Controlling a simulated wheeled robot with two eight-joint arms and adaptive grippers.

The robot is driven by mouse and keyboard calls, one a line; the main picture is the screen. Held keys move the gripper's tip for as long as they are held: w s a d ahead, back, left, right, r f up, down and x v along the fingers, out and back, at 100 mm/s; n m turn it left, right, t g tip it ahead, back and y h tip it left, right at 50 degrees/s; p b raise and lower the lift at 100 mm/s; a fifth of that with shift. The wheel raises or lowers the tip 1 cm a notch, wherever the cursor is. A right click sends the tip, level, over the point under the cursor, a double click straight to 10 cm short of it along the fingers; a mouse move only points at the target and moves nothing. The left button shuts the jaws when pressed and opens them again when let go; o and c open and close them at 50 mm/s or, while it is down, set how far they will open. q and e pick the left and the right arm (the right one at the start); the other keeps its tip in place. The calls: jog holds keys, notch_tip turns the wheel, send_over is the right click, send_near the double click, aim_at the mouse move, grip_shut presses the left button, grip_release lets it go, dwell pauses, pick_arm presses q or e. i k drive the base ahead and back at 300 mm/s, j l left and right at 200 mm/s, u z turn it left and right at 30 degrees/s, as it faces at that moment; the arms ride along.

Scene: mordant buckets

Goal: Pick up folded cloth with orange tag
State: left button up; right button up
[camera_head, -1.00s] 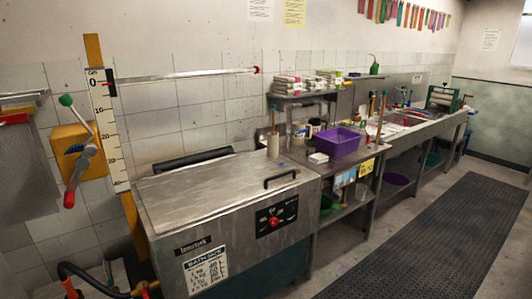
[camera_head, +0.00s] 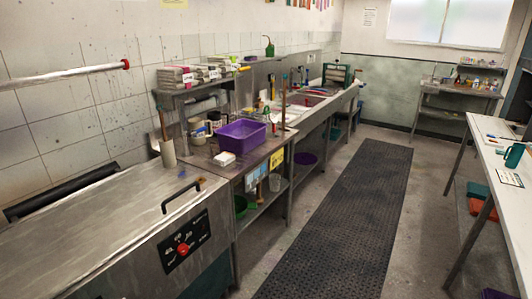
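Several small folded stacks with coloured tags, which look like folded cloths (camera_head: 176,78), lie on the raised shelf (camera_head: 190,90) against the tiled wall, left of centre. More of them (camera_head: 206,72) lie farther along the same shelf. Their tags are too small for me to tell which one is orange. Neither of my grippers is in view.
A steel bath with a closed lid (camera_head: 110,220) fills the lower left. A purple tub (camera_head: 238,136) stands on the bench below the shelf. A dark ribbed mat (camera_head: 340,220) covers the clear aisle. A white table (camera_head: 500,160) stands at the right.

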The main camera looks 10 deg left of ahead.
aim_at(224, 158)
jog(key=i+z, duration=0.2)
jog(key=i, duration=0.75)
